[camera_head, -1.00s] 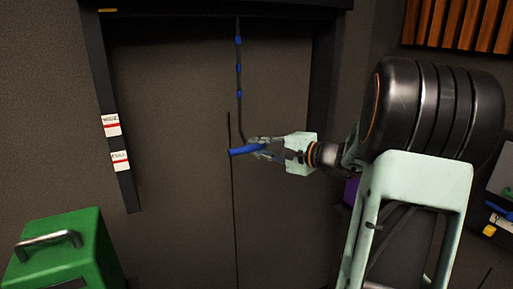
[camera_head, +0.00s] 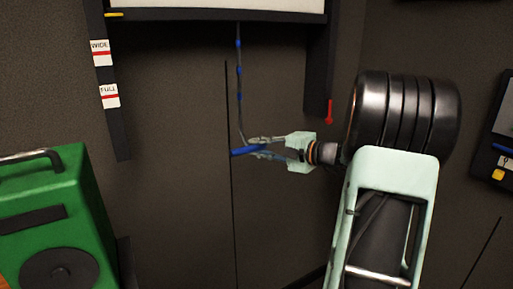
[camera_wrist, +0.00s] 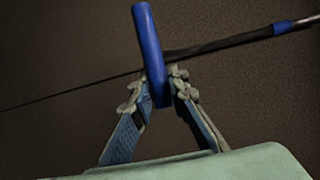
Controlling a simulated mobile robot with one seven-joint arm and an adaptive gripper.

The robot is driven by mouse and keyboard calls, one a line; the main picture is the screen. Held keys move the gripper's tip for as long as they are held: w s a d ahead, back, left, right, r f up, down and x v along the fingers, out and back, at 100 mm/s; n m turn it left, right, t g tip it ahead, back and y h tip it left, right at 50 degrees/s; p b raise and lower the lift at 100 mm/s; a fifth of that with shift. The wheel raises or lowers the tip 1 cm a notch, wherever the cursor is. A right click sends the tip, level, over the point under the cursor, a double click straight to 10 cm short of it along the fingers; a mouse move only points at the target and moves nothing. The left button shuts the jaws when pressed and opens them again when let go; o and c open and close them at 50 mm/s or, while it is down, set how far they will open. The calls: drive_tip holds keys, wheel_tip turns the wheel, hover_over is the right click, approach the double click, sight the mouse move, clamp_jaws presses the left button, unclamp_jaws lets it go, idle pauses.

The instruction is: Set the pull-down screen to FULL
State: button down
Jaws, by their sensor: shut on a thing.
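The pull-down screen (camera_head: 220,4) shows as a white strip at the top of the head view, with a dark bottom bar (camera_head: 200,16). A yellow marker (camera_head: 114,14) at the bar's left end lies above the WIDE label (camera_head: 100,52). The FULL label (camera_head: 109,96) is lower on the left post. A dark cord with blue bands (camera_head: 239,72) hangs from the bar to a blue handle (camera_head: 238,152). My gripper (camera_head: 257,147) is shut on this handle; the wrist view shows the handle (camera_wrist: 148,45) between the fingertips (camera_wrist: 159,92).
A green box (camera_head: 50,215) with a metal handle stands at the lower left. The right post (camera_head: 319,70) carries a red pointer (camera_head: 329,112) near its lower end. A panel with a yellow button (camera_head: 498,174) is at the right edge. The wall below the screen is clear.

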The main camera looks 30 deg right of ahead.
wheel_tip(320, 180, down, 16)
drive_tip(key=b, duration=1.3)
drive_tip(key=shift+f, duration=0.2)
drive_tip(key=c, duration=1.8)
unclamp_jaws()
drive_tip(key=shift+c, duration=0.2)
drive_tip(key=shift+r, duration=0.1)
drive_tip(key=v, duration=1.2)
